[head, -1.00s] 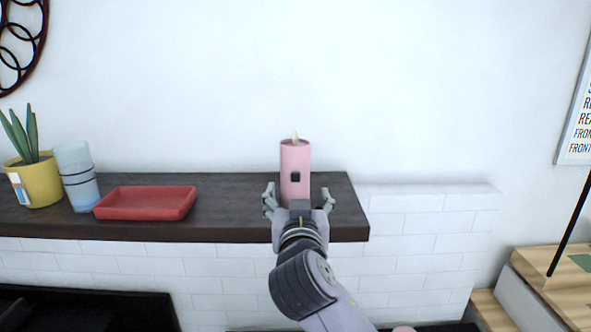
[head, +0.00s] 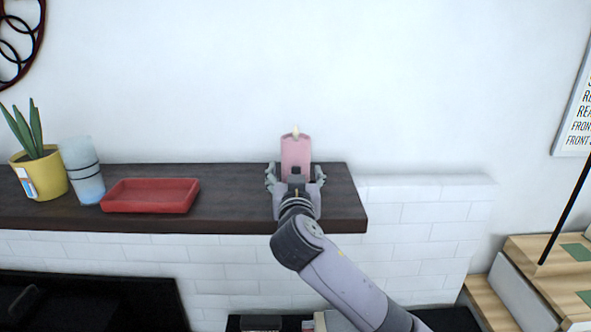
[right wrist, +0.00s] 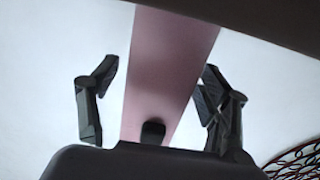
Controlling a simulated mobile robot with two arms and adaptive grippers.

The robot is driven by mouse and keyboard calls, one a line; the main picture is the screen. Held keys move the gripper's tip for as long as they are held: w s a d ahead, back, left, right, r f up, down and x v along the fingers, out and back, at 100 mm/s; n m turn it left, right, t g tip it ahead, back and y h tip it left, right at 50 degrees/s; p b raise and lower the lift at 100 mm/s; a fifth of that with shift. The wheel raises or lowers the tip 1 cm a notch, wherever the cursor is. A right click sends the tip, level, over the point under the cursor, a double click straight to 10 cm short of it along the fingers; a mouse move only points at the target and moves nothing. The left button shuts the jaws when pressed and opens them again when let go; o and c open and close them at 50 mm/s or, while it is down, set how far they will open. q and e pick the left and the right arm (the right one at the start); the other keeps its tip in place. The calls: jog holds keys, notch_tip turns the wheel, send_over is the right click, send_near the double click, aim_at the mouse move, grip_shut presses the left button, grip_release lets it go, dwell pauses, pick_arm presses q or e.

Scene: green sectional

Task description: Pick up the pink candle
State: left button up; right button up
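The pink candle (head: 296,152) stands upright near the right end of the dark wooden shelf (head: 240,190). My right gripper (head: 296,174) is at the candle, with one finger on each side of it. In the right wrist view the candle (right wrist: 165,65) fills the middle between the two fingers of my right gripper (right wrist: 158,100). White gaps show between the candle and the left finger, and the right finger is close to the candle's edge. The fingers are open. The candle's lower part is hidden by my gripper in the head view. My left gripper is not in view.
A red tray (head: 150,196), a blue-white cup (head: 83,172) and a yellow plant pot (head: 40,175) stand on the shelf to the left. The shelf is bare between the tray and my gripper. A white wall rises behind.

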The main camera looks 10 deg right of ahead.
aim_at(296, 157)
jog(key=c, duration=1.3)
jog(key=shift+r, duration=0.1)
notch_tip(296, 157, up, 20)
jog(key=b, duration=0.4)
jog(key=shift+f, duration=0.2)
jog(key=shift+f+b, duration=5.55)
jog(key=shift+f, duration=2.35)
